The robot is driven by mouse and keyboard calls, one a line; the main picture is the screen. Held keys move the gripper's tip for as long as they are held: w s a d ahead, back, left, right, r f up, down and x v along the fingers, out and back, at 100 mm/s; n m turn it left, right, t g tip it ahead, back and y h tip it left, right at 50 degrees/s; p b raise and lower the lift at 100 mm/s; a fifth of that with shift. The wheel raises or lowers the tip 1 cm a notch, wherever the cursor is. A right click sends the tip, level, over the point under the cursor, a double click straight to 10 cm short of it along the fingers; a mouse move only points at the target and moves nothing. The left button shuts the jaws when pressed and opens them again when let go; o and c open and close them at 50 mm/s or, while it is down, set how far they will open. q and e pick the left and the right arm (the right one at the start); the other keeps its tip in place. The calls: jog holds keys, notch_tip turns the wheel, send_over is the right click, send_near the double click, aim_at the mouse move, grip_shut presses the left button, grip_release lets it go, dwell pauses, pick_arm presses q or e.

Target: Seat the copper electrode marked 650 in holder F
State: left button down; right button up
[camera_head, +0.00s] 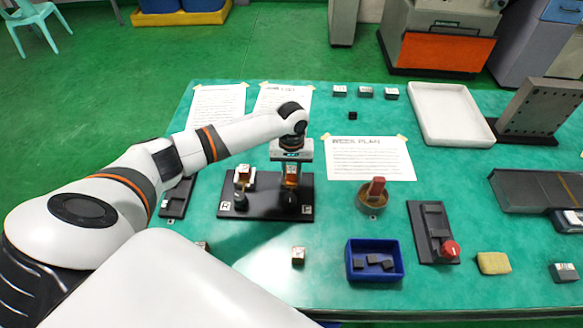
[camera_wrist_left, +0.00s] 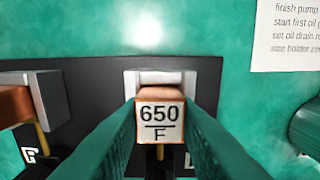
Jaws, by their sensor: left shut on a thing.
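My left gripper (camera_head: 291,172) is shut on the copper electrode (camera_head: 291,181), over the right-hand holder of a black base plate (camera_head: 262,208). In the left wrist view the copper electrode (camera_wrist_left: 160,95) has a white label reading 650 over F, between the green fingers (camera_wrist_left: 160,125). A light grey holder block (camera_wrist_left: 132,82) shows right behind it. Whether the electrode rests in the holder or hangs just above it, I cannot tell. A small plate marker (camera_head: 307,209) stands at that holder, its letter hard to read. My right gripper is not in view.
Another copper-coloured electrode (camera_head: 246,180) sits in the left-hand holder of the same plate. A loose block (camera_head: 298,256) lies in front. A blue bin (camera_head: 375,274) holds several dark pieces. A round brown stand with a red piece (camera_head: 376,188) is to the right.

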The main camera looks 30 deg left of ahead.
pick_arm(q)
jog(key=shift+f, duration=0.1)
jog(key=c, duration=1)
grip_release()
jog(key=shift+c, duration=0.2)
jog(key=shift+f, duration=0.1)
notch_tip(320, 180, up, 12)
jog(key=b, duration=0.1)
jog(key=shift+b, duration=0.3)
jog(key=shift+s, duration=0.1)
